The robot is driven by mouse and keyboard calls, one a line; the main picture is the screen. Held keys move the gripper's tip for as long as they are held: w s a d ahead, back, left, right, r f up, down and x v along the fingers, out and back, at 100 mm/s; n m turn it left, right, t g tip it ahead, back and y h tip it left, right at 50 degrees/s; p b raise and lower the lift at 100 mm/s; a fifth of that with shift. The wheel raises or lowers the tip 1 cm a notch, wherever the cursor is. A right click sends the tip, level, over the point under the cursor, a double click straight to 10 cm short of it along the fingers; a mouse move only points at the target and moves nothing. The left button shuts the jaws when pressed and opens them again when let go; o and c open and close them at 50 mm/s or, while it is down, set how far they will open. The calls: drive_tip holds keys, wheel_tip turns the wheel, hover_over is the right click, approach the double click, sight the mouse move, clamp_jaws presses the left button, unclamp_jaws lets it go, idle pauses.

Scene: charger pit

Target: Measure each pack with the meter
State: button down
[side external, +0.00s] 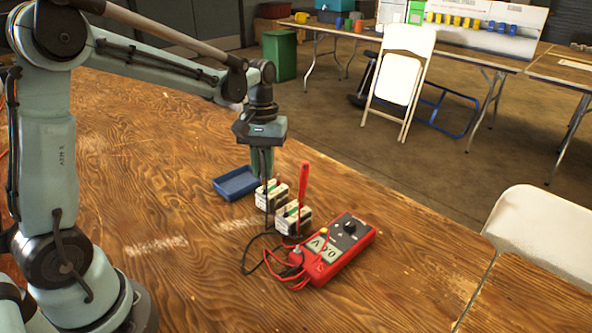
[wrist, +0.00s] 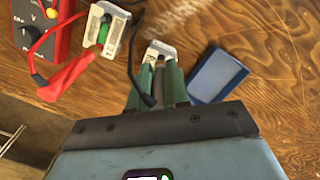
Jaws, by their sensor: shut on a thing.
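Two white packs stand on the wooden table, the near pack (side external: 292,218) and the far pack (side external: 271,196). They also show in the wrist view, as the near pack (wrist: 104,32) and the far pack (wrist: 160,50). A red probe (side external: 303,183) stands upright at the near pack. The red meter (side external: 344,246) lies beside it; I cannot read its display surely. My gripper (wrist: 158,86) is just above the far pack, shut on a black probe (wrist: 146,92). The black probe's tip is hidden.
A blue tray (side external: 236,183) lies beside the far pack. Red and black leads (side external: 256,250) loop on the table next to the meter. A white folding chair (side external: 545,232) stands at the right edge.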

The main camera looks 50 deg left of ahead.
sight(261, 148)
drive_tip(key=shift+f, duration=0.65)
idle(0.8)
drive_tip(key=c, duration=1)
unclamp_jaws()
drive_tip(key=shift+o, duration=0.2)
drive_tip(key=shift+o, duration=1.3)
drive_tip(key=shift+r, duration=0.1)
drive_tip(key=shift+r, duration=3.7)
